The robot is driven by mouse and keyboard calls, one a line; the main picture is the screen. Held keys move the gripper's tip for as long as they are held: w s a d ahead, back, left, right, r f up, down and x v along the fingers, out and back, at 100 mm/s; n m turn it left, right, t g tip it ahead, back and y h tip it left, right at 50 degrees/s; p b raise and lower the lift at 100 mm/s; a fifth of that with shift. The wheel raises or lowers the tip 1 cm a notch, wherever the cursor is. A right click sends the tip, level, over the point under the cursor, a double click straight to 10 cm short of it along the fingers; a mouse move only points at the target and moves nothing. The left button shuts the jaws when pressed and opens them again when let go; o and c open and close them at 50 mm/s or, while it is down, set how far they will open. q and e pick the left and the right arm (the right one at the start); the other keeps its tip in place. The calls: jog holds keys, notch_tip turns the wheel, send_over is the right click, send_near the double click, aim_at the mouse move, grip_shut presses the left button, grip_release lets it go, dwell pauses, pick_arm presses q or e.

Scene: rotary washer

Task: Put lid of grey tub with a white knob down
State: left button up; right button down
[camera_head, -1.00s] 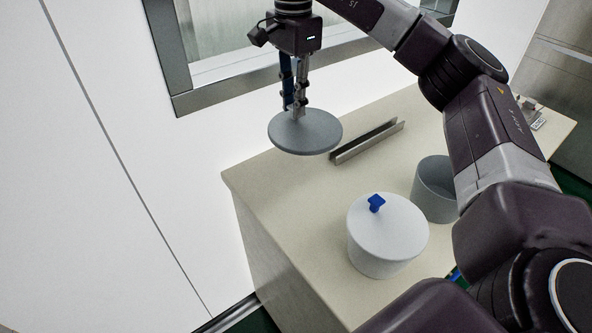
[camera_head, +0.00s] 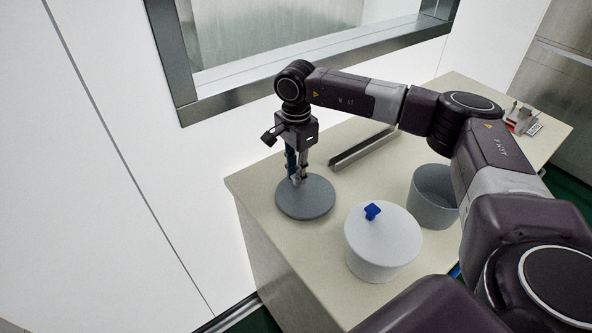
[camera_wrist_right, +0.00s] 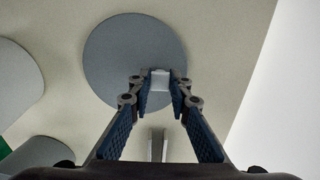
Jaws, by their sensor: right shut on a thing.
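The lid is a flat dark grey disc (camera_head: 306,201) at the left end of the counter in the head view. It also shows in the right wrist view (camera_wrist_right: 112,62), with a small white knob (camera_wrist_right: 160,79) on it. My right gripper (camera_head: 297,178) points down over the lid and is shut on the knob. The lid looks level and at or very near the counter top; I cannot tell if it touches. The open grey tub (camera_head: 434,204) stands further right, partly behind my right arm. My left gripper is not in view.
A lighter grey tub with a blue-knobbed lid (camera_head: 384,244) stands just right of the lid. A metal channel (camera_head: 362,148) lies behind, near the window frame. Small items (camera_head: 522,120) sit at the counter's far right. The counter's left edge is close to the lid.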

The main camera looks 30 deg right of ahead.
jog(key=shift+f, duration=0.1)
jog(key=shift+a+f, duration=0.1)
jog(key=c, duration=2.1)
grip_release()
jog(key=o, duration=0.3)
